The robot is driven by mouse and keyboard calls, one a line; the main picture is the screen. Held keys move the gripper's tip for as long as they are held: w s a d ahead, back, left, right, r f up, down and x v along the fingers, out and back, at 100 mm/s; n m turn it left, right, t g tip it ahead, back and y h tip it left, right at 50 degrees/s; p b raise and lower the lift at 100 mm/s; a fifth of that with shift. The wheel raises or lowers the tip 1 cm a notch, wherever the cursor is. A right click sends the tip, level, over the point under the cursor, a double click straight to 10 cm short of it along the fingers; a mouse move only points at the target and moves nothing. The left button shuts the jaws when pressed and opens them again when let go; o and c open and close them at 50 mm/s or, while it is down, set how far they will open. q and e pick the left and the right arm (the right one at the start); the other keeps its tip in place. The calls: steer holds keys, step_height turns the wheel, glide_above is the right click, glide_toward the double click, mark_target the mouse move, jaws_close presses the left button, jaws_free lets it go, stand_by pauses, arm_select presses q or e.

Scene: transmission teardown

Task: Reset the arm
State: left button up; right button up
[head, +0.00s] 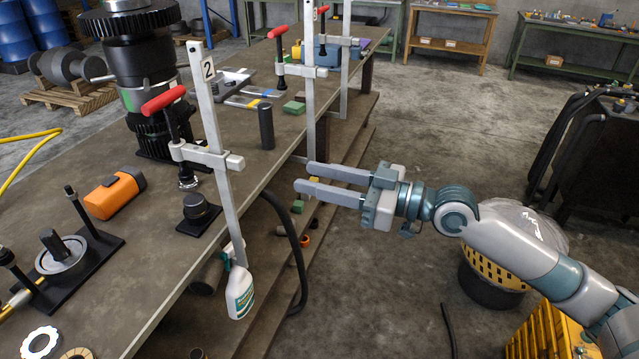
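My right gripper (306,177) comes in from the right with its arm stretched out over the floor beside the workbench. Its two long grey fingers point left toward the bench edge, parallel and spread apart, with nothing between them. The fingertips show close to the upright bar of a clamp at the bench edge, and I cannot tell whether they touch it. My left gripper and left arm are not in view.
The workbench (150,240) carries a gear assembly (140,70), red-handled clamps (215,140) and an orange tool (112,195). A yellow basket (495,272) stands under my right arm.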

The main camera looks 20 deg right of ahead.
stand_by(0.4)
